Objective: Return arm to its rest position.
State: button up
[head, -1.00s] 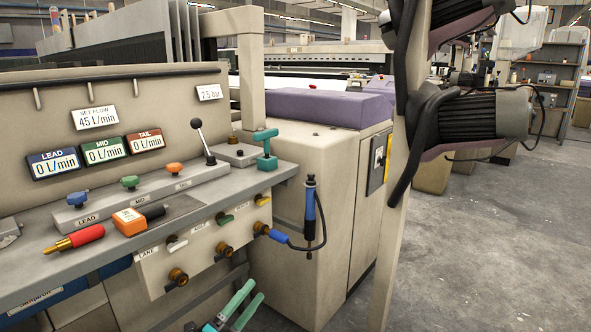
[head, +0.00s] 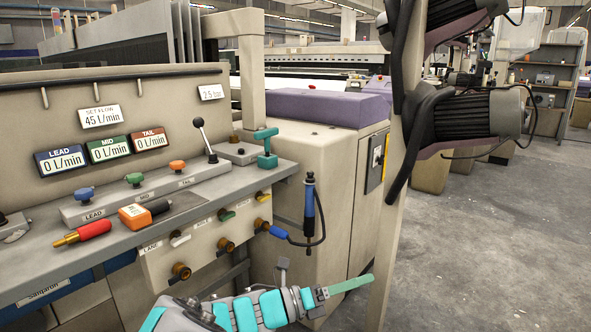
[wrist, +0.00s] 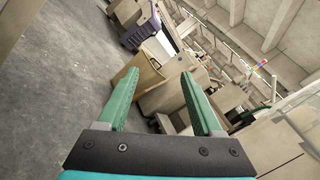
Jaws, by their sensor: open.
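My gripper (head: 349,285) is low in the head view, right of the bench front, pointing right toward the beige post. In that view its green fingers overlap and show edge-on. In the wrist view my gripper (wrist: 157,102) shows two green fingers set wide apart with nothing between them. It is open and empty. My grey and turquoise arm (head: 245,312) runs along the bottom of the head view, below the bench.
The bench (head: 150,225) with a red tool (head: 88,231), an orange device (head: 138,216) and hose fittings is at left. A beige cabinet (head: 330,185) stands behind. A beige post (head: 393,240) rises near my gripper. Open floor (head: 490,260) lies to the right.

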jog(key=s+d+f+m+g+y, duration=0.2)
jog(key=s+d+m+g+y, duration=0.6)
jog(key=s+d+m, duration=0.75)
jog(key=s+a+f+m+y, duration=0.2)
jog(key=s+a+m+y, duration=0.3)
jog(key=s+a+m, duration=0.1)
jog(key=s+a+f+m+y, duration=0.2)
jog(key=s+a+m+y, duration=0.3)
jog(key=s+a+m, duration=0.2)
jog(key=s+m, duration=0.2)
jog(key=s, duration=0.1)
jog(key=shift+s+f+t+y, duration=0.25)
jog(key=shift+s+t+y, duration=0.1)
jog(key=shift+t+y, duration=0.05)
